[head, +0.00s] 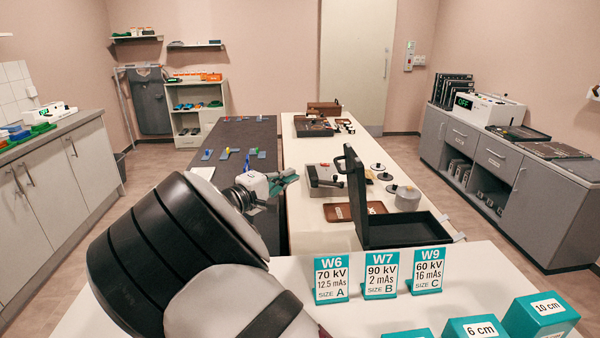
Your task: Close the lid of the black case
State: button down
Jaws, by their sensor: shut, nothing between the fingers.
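The black case (405,231) stands on the white table, right of centre in the head view. Its lid (355,195) is up, standing nearly upright at the case's left side. The inside of the case looks dark and empty. My gripper (288,178) is at the end of my arm, left of the lid and apart from it, over the near part of the dark table. It is shut with nothing in it. My arm fills the lower left of the view and hides part of the tables.
Sign cards W6 (331,279), W7 (381,274) and W9 (428,271) stand in front of the case. Teal boxes (540,316) are at the lower right. A brown tray (340,212), a grey box (322,180) and a grey cylinder (407,198) stand near the lid.

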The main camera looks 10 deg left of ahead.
send_near(336, 159)
jog(key=w+a, duration=0.2)
jog(key=w, duration=0.1)
jog(key=shift+w+d+f+p, duration=0.15)
jog(key=shift+d+p, duration=0.3)
jog(key=shift+d, duration=0.5)
jog(key=shift+w+d+r+p, duration=0.15)
jog(key=shift+d+p, duration=0.3)
jog(key=shift+d, duration=0.5)
jog(key=shift+f, duration=0.1)
jog(key=shift+w+d, duration=0.1)
